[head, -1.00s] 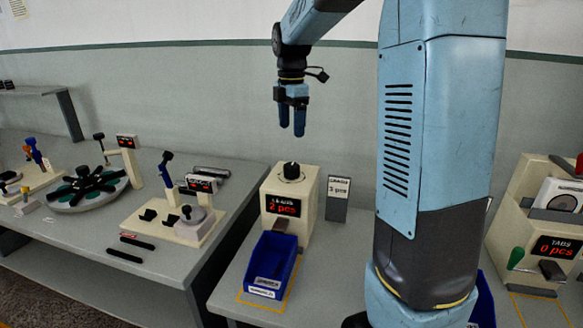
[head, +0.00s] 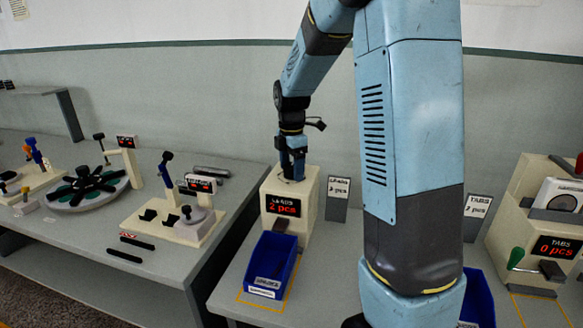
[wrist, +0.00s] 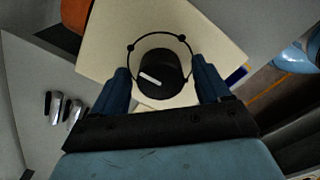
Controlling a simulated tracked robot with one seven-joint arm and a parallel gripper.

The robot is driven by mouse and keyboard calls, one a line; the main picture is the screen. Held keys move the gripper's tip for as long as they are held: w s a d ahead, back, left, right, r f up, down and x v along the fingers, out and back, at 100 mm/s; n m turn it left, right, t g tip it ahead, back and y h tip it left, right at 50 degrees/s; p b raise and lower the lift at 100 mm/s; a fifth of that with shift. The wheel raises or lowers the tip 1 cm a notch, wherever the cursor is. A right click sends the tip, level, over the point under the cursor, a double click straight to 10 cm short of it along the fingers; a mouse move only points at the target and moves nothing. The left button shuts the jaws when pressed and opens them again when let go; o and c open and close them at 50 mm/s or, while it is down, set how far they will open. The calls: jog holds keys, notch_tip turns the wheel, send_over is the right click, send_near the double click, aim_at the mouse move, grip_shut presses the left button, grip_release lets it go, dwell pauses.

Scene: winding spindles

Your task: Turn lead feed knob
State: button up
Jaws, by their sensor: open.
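The lead feed is a cream box (head: 309,197) with a red display reading "LEADS 2 pcs" (head: 283,205). Its black knob (wrist: 159,74) with a white pointer line sits on top, inside a thin black ring marked with dots. My gripper (head: 293,172) is lowered to the top of the box, pointing down, and hides most of the knob in the head view. In the wrist view my gripper (wrist: 164,84) is open, with one blue finger on each side of the knob. Gaps show between fingers and knob; I cannot tell the exact height.
A blue bin (head: 271,264) stands before the lead feed. A grey "Leads 3 pcs" sign (head: 338,198) stands to its right. The tabs feeder (head: 541,222), reading 0 pcs, is at far right. The left table (head: 110,215) holds winding fixtures.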

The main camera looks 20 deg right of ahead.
jog(key=shift+f, duration=0.15)
jog(key=c, duration=1)
jog(key=shift+c, duration=0.2)
jog(key=shift+m, duration=0.3)
jog(key=m, duration=0.3)
jog(key=shift+m, duration=0.3)
jog(key=m, duration=0.4)
jog(key=shift+m, duration=0.3)
jog(key=m, duration=0.4)
jog(key=shift+w+m, duration=0.1)
jog(key=shift+m, duration=2.3)
